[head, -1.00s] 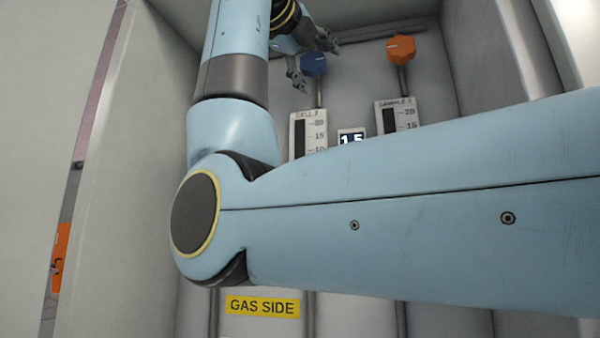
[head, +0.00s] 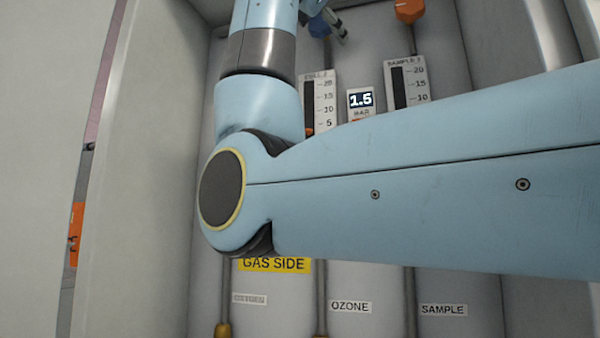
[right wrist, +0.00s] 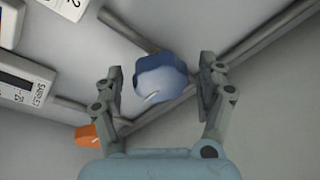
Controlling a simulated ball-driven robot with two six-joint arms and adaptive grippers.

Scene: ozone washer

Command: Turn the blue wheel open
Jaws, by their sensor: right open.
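The blue wheel (right wrist: 160,78) is a lobed knob with a pale pointer mark, on a grey pipe. In the right wrist view it lies between the two fingers of my right gripper (right wrist: 160,85), with a visible gap on each side. The gripper is open. In the head view only part of the blue wheel (head: 318,27) shows at the top, with a finger of my right gripper (head: 338,28) beside it; my arm hides the rest. My left gripper is in neither view.
An orange wheel (head: 410,11) stands to the right of the blue one and also shows in the right wrist view (right wrist: 87,135). Below are two scale gauges, the right one labelled SAMPLE (head: 408,83), and a display (head: 361,100) reading 1.5 BAR. A yellow GAS SIDE label (head: 274,265) is lower.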

